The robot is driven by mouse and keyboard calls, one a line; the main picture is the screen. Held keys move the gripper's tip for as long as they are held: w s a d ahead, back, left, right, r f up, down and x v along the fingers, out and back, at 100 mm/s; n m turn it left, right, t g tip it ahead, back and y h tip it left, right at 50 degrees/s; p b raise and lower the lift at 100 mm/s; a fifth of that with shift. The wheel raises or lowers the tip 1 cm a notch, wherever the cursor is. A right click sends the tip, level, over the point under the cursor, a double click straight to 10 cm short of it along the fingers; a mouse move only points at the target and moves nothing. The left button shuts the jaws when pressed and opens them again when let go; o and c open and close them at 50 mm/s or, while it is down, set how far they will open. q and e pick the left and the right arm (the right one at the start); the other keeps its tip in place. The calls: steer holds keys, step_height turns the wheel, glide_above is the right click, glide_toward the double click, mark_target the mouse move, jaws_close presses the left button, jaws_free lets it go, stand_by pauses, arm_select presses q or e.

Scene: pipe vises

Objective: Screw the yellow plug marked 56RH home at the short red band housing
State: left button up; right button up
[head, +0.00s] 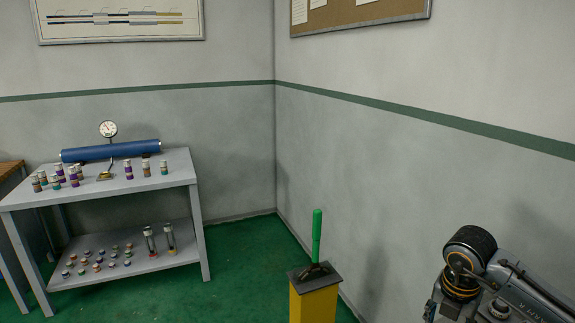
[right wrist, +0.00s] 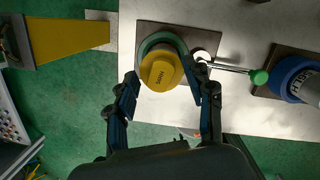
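The yellow plug (right wrist: 160,73) is in the right wrist view, seen nearly end-on, with small dark lettering too blurred to read for sure. It sits above or in a round part with a green collar (right wrist: 153,43) on a brown plate; how deep it sits I cannot tell. My right gripper (right wrist: 164,70) is open, one finger to each side of the plug, with a small gap seeming to show at the fingertips. No red band shows on the part under the plug. My left gripper is in neither view; the head view shows only an arm at lower right.
In the right wrist view a vise bar with a green ball (right wrist: 260,77) lies right of the plug, before a blue-collared grey cylinder (right wrist: 298,82). A yellow post (right wrist: 72,44) stands left. In the head view a grey table (head: 150,177) holds several small cylinders.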

steer(key=shift+r, duration=0.1)
steer(key=shift+r+p, duration=0.75)
steer(key=shift+r, duration=0.4)
steer(key=shift+f, duration=0.1)
